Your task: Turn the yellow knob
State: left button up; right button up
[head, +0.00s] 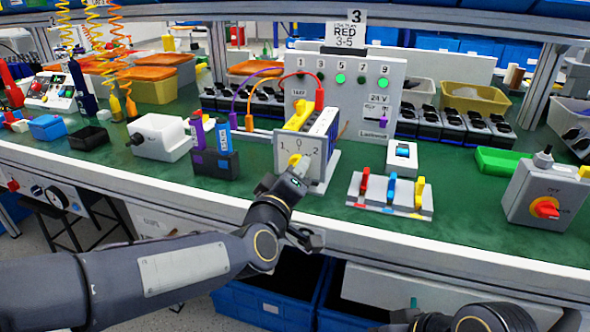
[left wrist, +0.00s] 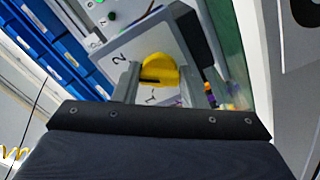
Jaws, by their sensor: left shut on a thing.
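The yellow knob (head: 295,160) is on the front face of a grey box marked 0, 1 and 2 (head: 287,144), standing near the table's front edge. My left gripper (head: 298,170) reaches up to that face from the front and partly hides the knob. In the left wrist view the knob (left wrist: 160,70) sits between the two fingers of my left gripper (left wrist: 168,82), which are shut on it. My right arm shows only in part at the bottom right of the head view, and its fingers cannot be made out.
A panel with green lights (head: 341,79) stands behind the box. A base with red, blue and yellow levers (head: 391,195) lies to the right, and a grey box with a red knob (head: 546,208) further right.

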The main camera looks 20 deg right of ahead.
pick_arm(q)
jog(key=shift+f+m, duration=0.1)
jog(key=shift+m, duration=1)
jog(key=shift+p, duration=0.3)
jog(key=o, duration=1)
jog(key=shift+s+a, duration=0.25)
jog(key=shift+s, duration=0.05)
jog(key=v, duration=0.7)
jog(key=shift+p, duration=0.4)
